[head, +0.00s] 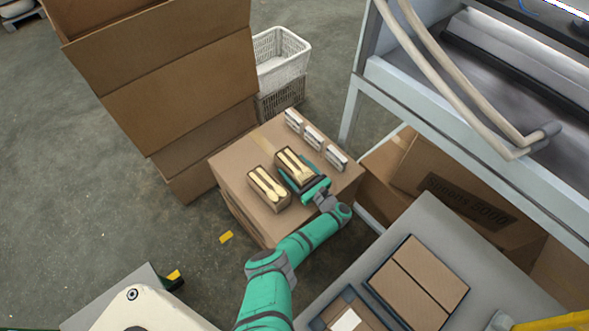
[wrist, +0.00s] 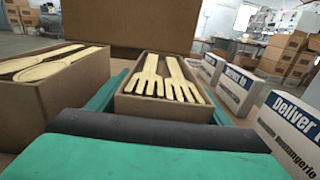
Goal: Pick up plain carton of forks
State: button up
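The plain carton of forks (head: 293,160) is a small open brown box with pale wooden forks, on top of a large cardboard box (head: 240,160). In the wrist view the carton (wrist: 165,106) is in the middle, its forks (wrist: 165,80) tines towards me. My gripper (head: 303,172) has its teal fingers on either side of this carton; they also flank it in the wrist view (wrist: 165,95). The fingers lie close to its sides, but I cannot tell whether they press on it. The carton's lower part is hidden.
A similar carton of wooden spoons (head: 267,187) stands just left of the forks. Several small white printed boxes (head: 313,137) line the right side of the large box. A tall cardboard box (head: 180,90) rises behind at left. A metal frame (head: 460,140) stands at right.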

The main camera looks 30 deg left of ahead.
jog(key=c, duration=1)
jog(key=shift+r, duration=0.2)
